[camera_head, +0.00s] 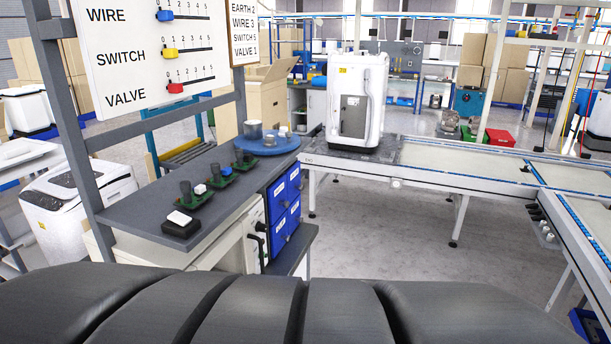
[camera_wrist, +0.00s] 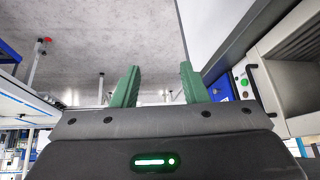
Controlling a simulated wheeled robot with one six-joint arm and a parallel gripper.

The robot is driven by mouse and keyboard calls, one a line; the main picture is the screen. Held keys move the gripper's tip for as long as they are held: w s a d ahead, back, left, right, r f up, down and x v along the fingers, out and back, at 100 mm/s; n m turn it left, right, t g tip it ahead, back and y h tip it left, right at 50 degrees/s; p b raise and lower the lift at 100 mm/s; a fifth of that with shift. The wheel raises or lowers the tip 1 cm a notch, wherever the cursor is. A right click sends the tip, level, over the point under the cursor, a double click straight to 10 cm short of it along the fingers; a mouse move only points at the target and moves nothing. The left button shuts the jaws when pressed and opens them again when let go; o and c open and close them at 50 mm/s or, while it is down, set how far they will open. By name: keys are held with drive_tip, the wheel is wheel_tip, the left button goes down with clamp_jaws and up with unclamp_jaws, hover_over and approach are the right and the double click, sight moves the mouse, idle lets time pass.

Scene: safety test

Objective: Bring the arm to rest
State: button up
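My gripper (camera_wrist: 160,85) shows in the wrist view with its two green fingers spread apart and nothing between them. The wrist picture looks upside down, with the grey floor at the top. A dark padded part of my own arm spans the bottom of the head view. The gripper itself does not show in the head view.
A dark workbench (camera_head: 150,217) with small green-based devices (camera_head: 243,160) and a blue round tray (camera_head: 280,147) stands at left. A slider board (camera_head: 150,45) hangs above it. A white machine (camera_head: 355,100) stands on the conveyor (camera_head: 440,158). Floor (camera_head: 400,230) ahead is clear.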

drive_tip(key=shift+w+d+r, duration=0.15)
drive_tip(key=shift+w+r, duration=0.05)
drive_tip(key=shift+r, duration=0.1)
drive_tip(key=shift+f, duration=0.1)
